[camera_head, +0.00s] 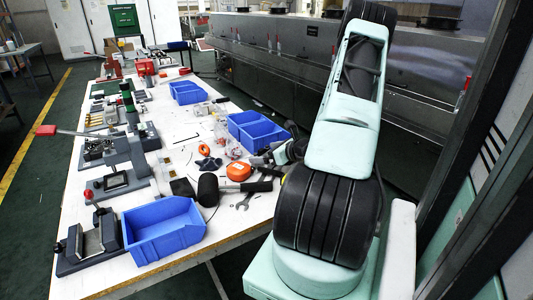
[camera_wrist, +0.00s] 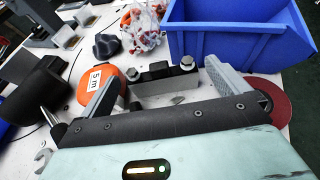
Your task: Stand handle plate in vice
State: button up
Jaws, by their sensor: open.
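A grey plate with a black handle and two silver bolt heads, which looks like the handle plate (camera_wrist: 165,89), lies on the white table in the wrist view. My gripper (camera_wrist: 168,84) is open, with one finger on either side of it and nothing visibly clamped. In the head view my gripper (camera_head: 283,152) is low over the table's right edge, and the plate is hard to make out there. A dark grey device with upright light jaws, which looks like the vice (camera_head: 92,243), stands at the table's near left corner, far from my gripper.
A blue bin (camera_head: 163,231) stands right beside the vice. Between vice and gripper lie a black mallet (camera_head: 209,189), an orange tape measure (camera_head: 239,171) and a spanner (camera_head: 244,201). More blue bins (camera_head: 255,131) stand behind. A red disc (camera_wrist: 271,98) is by the right finger.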

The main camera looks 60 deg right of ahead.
jog(key=v, duration=1.1)
jog(key=shift+s+r, duration=0.2)
jog(key=shift+s, duration=0.1)
